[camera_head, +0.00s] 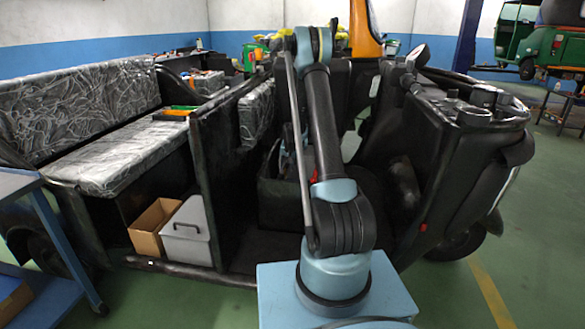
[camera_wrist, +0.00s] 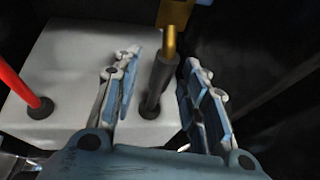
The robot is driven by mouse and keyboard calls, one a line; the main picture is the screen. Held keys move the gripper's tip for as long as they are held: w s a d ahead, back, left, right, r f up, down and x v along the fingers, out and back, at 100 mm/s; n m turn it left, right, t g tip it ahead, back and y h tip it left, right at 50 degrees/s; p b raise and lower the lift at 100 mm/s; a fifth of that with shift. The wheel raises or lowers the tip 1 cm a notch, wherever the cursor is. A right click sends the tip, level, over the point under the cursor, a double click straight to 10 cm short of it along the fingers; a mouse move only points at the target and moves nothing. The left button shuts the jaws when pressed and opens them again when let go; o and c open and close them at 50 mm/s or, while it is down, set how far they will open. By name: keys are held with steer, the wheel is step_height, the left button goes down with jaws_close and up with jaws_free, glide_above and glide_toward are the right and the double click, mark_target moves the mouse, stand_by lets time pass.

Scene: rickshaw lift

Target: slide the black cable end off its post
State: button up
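In the wrist view, the black cable end (camera_wrist: 159,78) is a dark upright sleeve, leaning slightly, with a brass-coloured rod (camera_wrist: 171,42) at its upper end. Its foot meets a dark round base on a pale grey box (camera_wrist: 75,65); the post itself is hidden. My gripper (camera_wrist: 163,76) is open, one finger on each side of the black cable end in the picture, with gaps visible on both sides. I cannot tell the depth between them exactly. In the head view, my gripper is hidden behind my arm inside the rickshaw (camera_head: 217,150).
A red cable (camera_wrist: 17,80) rises from a black base on the box's left side. A yellow-brown piece (camera_wrist: 175,12) is above the brass rod. The box's right side is dark. In the head view, a cardboard box (camera_head: 150,228) and grey case (camera_head: 187,235) sit under the seat.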

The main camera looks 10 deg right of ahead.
steer(key=shift+r, duration=0.1)
steer(key=v, duration=1.1)
steer(key=shift+s+r, duration=0.2)
steer(key=shift+r, duration=0.1)
